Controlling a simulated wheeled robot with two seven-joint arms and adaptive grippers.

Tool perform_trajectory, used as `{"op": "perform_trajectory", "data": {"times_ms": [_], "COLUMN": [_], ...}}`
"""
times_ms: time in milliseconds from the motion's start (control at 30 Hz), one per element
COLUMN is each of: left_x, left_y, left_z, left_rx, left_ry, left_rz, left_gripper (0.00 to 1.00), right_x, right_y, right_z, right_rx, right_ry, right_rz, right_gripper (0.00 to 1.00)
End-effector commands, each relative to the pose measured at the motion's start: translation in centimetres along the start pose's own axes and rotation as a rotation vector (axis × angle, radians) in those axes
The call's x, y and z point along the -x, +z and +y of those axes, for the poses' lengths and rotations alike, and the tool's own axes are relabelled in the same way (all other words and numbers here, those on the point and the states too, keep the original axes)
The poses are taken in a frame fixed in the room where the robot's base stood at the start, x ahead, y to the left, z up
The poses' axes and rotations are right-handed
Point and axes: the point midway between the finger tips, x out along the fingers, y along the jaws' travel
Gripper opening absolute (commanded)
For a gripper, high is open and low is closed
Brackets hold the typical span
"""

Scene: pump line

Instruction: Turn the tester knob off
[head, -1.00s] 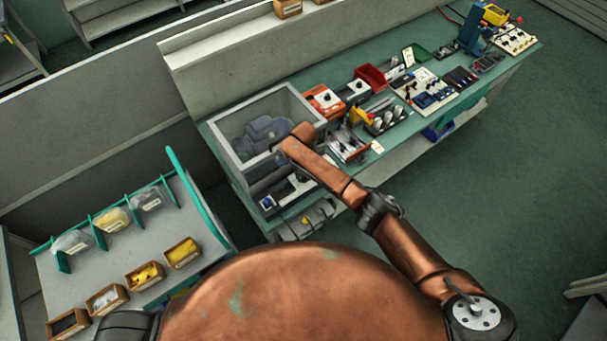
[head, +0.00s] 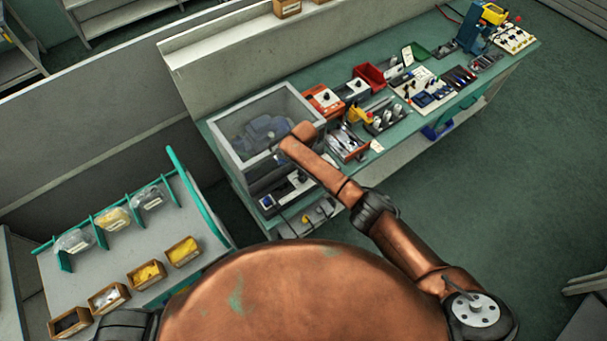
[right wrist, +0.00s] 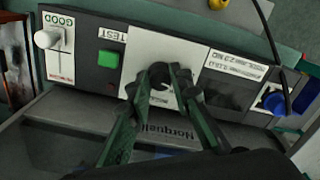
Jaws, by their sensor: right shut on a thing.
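The tester (head: 290,192) is a long box with a white and dark front panel at the near left end of the green bench, and my right arm reaches over it. My right gripper (right wrist: 160,75) is at the white plate (right wrist: 140,45) in the middle of the panel, shut on the dark tester knob. The fingers hide most of the knob, so its setting cannot be read. My left gripper is out of view.
A clear-walled grey enclosure (head: 229,148) with a pump inside stands right behind the tester. Red-fronted boxes, a tool tray (head: 346,143) and small parts crowd the bench to the right. A side table (head: 215,262) with small bins is at the left.

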Motion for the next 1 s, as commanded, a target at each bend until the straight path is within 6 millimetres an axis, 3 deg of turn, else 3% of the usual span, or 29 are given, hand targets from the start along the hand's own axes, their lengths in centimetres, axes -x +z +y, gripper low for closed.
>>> {"op": "perform_trajectory", "data": {"times_ms": [400,1000], "left_x": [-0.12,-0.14], "left_y": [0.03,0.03], "left_z": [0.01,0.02], "left_rx": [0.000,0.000], "left_ry": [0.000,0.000], "left_rz": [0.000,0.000], "left_gripper": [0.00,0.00], "right_x": [0.01,0.03], "right_y": [-0.09,-0.12], "right_z": [-0.01,-0.03], "right_rx": [0.236,0.288], "right_ry": [-0.001,-0.001], "right_rz": [0.002,0.002], "right_gripper": [0.00,0.00]}}
